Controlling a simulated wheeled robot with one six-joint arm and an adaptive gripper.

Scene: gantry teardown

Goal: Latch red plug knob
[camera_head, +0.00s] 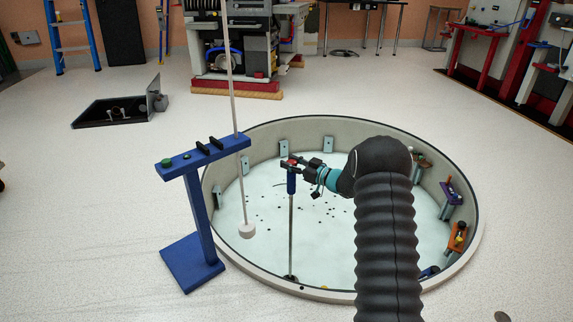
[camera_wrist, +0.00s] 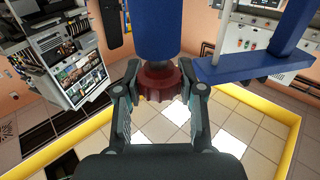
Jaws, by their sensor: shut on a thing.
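The red plug knob (camera_head: 291,161) sits at the top of a blue cylinder (camera_head: 291,182) on a thin metal rod (camera_head: 291,235) standing in the round pit. In the wrist view, the ribbed red knob (camera_wrist: 161,80) joins the end of the blue cylinder (camera_wrist: 158,28). My gripper (camera_head: 294,163) reaches the knob from the right in the head view. In the wrist view, my gripper (camera_wrist: 162,88) is shut on the knob, one finger on each side. The knob's latch state cannot be told.
The round pit's pale rim (camera_head: 462,262) surrounds the rod. A blue stand (camera_head: 198,212) is at the left rim, near a hanging rod with a white weight (camera_head: 246,231). Small coloured brackets (camera_head: 456,237) line the right wall. An open dark floor box (camera_head: 113,112) lies farther left.

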